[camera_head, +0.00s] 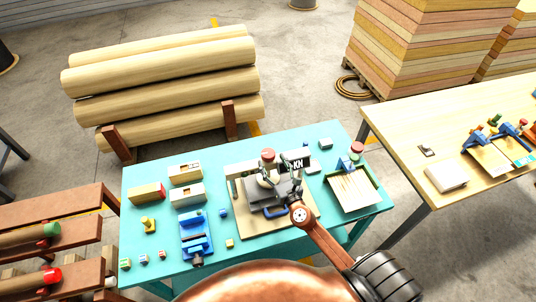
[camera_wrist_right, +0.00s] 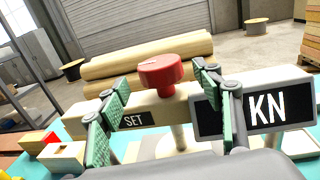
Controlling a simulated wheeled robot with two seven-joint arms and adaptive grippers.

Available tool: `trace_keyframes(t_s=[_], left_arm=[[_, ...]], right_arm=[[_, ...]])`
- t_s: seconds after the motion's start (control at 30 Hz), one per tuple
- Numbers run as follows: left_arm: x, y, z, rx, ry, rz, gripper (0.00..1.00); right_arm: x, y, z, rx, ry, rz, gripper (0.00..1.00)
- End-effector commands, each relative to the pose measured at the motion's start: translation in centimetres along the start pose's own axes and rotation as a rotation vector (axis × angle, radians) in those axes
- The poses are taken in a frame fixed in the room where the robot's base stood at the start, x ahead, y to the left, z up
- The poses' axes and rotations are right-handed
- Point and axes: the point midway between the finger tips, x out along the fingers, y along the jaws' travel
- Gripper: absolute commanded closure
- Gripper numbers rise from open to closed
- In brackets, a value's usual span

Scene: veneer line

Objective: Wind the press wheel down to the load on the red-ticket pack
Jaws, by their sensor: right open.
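The press stands at the middle of the teal table, with a pale crossbeam (camera_head: 240,167) and a red wheel (camera_head: 268,154) on top. In the right wrist view the red wheel (camera_wrist_right: 160,72) shows above the beam's "SET" label (camera_wrist_right: 133,121). A dark display (camera_head: 299,163) reads "KN"; no number is visible on it in the wrist view (camera_wrist_right: 262,110). My right gripper (camera_head: 281,180) is open at the press, its fingers (camera_wrist_right: 160,80) on either side of the wheel in the wrist view; contact cannot be told. I cannot make out a red ticket on a pack under the press. My left gripper is not in view.
A red-ended block (camera_head: 147,193), pale boxes (camera_head: 188,194) and a blue vise-like tool (camera_head: 196,235) lie left of the press. A green-edged tray (camera_head: 376,200) is at its right. Logs (camera_head: 165,75) lie behind the table; a wooden table (camera_head: 410,120) stands at right.

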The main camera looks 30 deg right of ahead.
Motion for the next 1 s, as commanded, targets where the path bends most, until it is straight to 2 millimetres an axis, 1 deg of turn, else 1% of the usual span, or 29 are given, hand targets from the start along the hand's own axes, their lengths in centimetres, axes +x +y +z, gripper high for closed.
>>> trace_keyframes(t_s=[0.03,0.1,0.3,0.43,0.67,1.0], left_arm=[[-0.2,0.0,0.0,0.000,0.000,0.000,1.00],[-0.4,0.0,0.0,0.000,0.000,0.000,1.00],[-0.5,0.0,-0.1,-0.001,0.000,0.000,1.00],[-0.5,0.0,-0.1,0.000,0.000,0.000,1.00],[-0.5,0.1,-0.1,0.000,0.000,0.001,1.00],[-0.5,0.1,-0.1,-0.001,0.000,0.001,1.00]], right_arm=[[0.9,0.0,0.2,0.000,-0.002,0.000,0.40],[2.0,0.0,0.2,0.001,-0.002,-0.001,0.40],[4.2,-0.1,0.1,0.002,-0.002,-0.002,0.40],[4.6,-0.1,0.0,0.003,0.000,-0.002,0.40],[4.7,-0.1,0.0,0.003,-0.001,-0.002,0.40],[4.6,0.0,0.0,0.004,-0.001,-0.002,0.63]])
